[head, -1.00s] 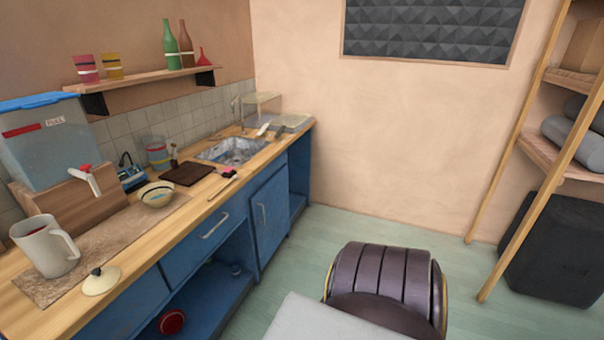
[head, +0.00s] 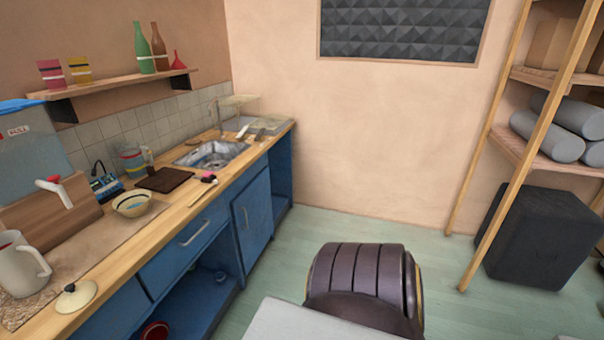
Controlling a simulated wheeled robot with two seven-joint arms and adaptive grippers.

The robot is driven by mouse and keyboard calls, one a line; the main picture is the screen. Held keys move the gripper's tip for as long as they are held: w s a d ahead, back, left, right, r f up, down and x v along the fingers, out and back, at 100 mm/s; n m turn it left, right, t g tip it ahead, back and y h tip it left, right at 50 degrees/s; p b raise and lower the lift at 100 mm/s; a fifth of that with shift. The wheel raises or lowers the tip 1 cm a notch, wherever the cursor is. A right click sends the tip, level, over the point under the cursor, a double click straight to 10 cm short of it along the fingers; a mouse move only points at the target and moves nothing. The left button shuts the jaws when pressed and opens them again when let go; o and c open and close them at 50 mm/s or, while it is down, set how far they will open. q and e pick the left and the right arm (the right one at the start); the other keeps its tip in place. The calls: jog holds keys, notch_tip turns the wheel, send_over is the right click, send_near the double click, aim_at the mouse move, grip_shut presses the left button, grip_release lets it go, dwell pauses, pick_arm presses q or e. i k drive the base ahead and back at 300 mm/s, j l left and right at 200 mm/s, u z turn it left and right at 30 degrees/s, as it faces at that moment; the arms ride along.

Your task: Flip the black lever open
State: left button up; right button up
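I cannot make out a black lever for certain in the head view. A clear container with a blue lid (head: 30,150) stands on a wooden block at the left end of the counter. Its tap (head: 54,190) is white with a red knob. A small blue device with dark parts (head: 104,184) sits behind the bowl, too small to read in detail. Neither of my grippers is in view.
The wooden counter (head: 185,215) holds a white jug (head: 20,268), a bowl (head: 132,203), a dark board (head: 164,180) and a sink (head: 212,155). A dark ribbed rounded object (head: 360,275) stands low in front. Wooden shelves (head: 545,150) and a black bin (head: 540,235) are at right. Green floor between is clear.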

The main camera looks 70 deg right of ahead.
aim_at(259, 134)
jog(key=z, duration=2)
